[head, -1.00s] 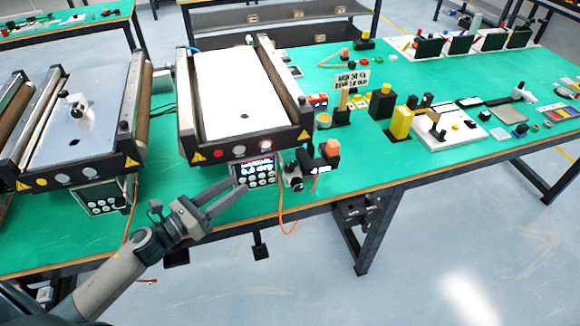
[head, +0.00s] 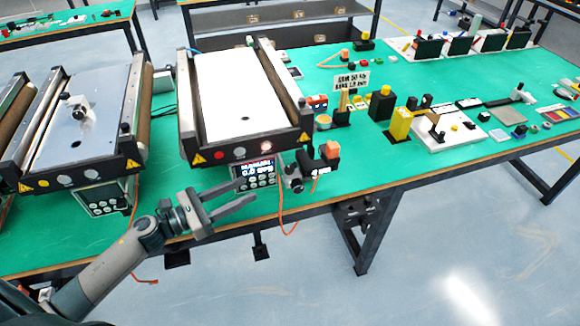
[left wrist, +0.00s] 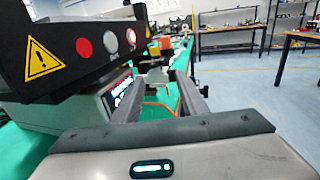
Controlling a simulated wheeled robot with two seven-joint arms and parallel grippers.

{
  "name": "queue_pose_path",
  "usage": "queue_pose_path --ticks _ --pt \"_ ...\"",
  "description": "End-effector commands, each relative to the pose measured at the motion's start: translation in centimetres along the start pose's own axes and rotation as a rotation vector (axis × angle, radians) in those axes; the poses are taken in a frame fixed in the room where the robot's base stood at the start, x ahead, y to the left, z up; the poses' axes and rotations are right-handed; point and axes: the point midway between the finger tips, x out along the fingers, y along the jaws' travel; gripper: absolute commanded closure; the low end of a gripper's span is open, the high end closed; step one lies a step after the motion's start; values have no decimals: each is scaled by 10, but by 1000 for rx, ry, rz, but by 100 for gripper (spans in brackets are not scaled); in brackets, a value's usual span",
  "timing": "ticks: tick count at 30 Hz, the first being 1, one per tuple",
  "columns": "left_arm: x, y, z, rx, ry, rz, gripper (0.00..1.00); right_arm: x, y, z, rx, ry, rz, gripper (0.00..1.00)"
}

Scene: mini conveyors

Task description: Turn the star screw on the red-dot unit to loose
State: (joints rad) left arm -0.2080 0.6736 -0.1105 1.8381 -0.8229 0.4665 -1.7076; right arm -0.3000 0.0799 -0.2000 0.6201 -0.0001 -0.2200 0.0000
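The red-dot unit (head: 240,152) is the middle conveyor in the head view, with a red dot on its front bar; its red dot (left wrist: 84,47) also shows in the left wrist view. A dark knob with a grey part (head: 294,182), which looks like the star screw, sits at its front right corner. My left gripper (head: 247,192) is open and empty, in front of the unit's control box (head: 255,172) and left of the knob. In the left wrist view my left gripper (left wrist: 163,84) has a pale grey part, perhaps the knob, beyond its fingers. My right gripper is out of view.
An orange-topped black block (head: 329,156) stands right of the knob. An orange cable (head: 283,220) hangs over the table's front edge. A yellow-dot conveyor (head: 75,178) stands to the left. The floor in front is clear.

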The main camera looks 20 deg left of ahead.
Motion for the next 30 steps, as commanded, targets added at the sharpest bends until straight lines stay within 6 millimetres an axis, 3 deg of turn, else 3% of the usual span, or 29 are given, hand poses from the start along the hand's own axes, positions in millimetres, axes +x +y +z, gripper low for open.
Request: queue_pose_path --ticks 21,30 --pt "122 0 4 -2 -1 0 61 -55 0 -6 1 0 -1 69" --pt "152 0 1 0 0 -1 61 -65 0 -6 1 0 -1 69"
